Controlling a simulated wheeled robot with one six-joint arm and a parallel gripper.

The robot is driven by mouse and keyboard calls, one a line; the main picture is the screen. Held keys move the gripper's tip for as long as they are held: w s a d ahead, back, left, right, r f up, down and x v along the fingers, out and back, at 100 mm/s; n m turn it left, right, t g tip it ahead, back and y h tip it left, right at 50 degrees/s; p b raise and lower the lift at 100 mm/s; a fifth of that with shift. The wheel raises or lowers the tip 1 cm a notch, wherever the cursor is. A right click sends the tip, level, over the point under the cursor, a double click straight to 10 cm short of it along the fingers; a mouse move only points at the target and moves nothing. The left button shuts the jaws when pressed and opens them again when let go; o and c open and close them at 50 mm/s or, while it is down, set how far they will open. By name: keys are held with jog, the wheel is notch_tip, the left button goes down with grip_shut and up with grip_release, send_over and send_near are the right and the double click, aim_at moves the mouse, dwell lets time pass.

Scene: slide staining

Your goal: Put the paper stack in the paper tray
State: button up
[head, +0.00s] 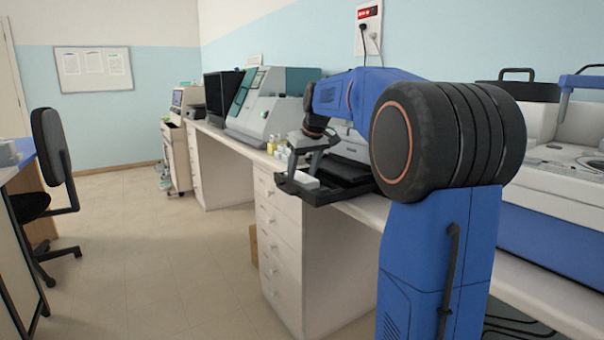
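The paper tray (326,194) is a dark, flat tray jutting from the front of a printer (352,150) at the bench edge. A small white block that looks like the paper stack (303,180) is at the tray's left end. My gripper (304,168) points down right over it, with grey fingers on either side of its upper part. The view is too small to tell whether the fingers press on the paper or whether the paper rests on the tray. My arm hides part of the printer.
Small bottles (279,149) stand on the bench left of the printer. A large grey-green analyser (268,105) and a dark monitor (220,95) stand farther back. White drawers (280,240) are below. The floor (150,250) is clear; an office chair (50,160) stands at left.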

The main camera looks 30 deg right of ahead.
jog(key=shift+r, duration=0.1)
jog(key=v, duration=1.2)
jog(key=shift+s+a, duration=0.1)
jog(key=s+a+f, duration=0.5)
jog(key=s+a, duration=0.1)
jog(key=s, duration=0.2)
jog(key=s+a+f, duration=0.6)
jog(key=s, duration=0.2)
jog(key=s+a+f, duration=0.3)
jog(key=s+f, duration=0.6)
jog(key=s+a+f, duration=0.3)
jog(key=s+f, duration=0.6)
jog(key=f, duration=0.1)
jog(key=shift+s+a+f, duration=0.15)
jog(key=shift+a+f, duration=0.15)
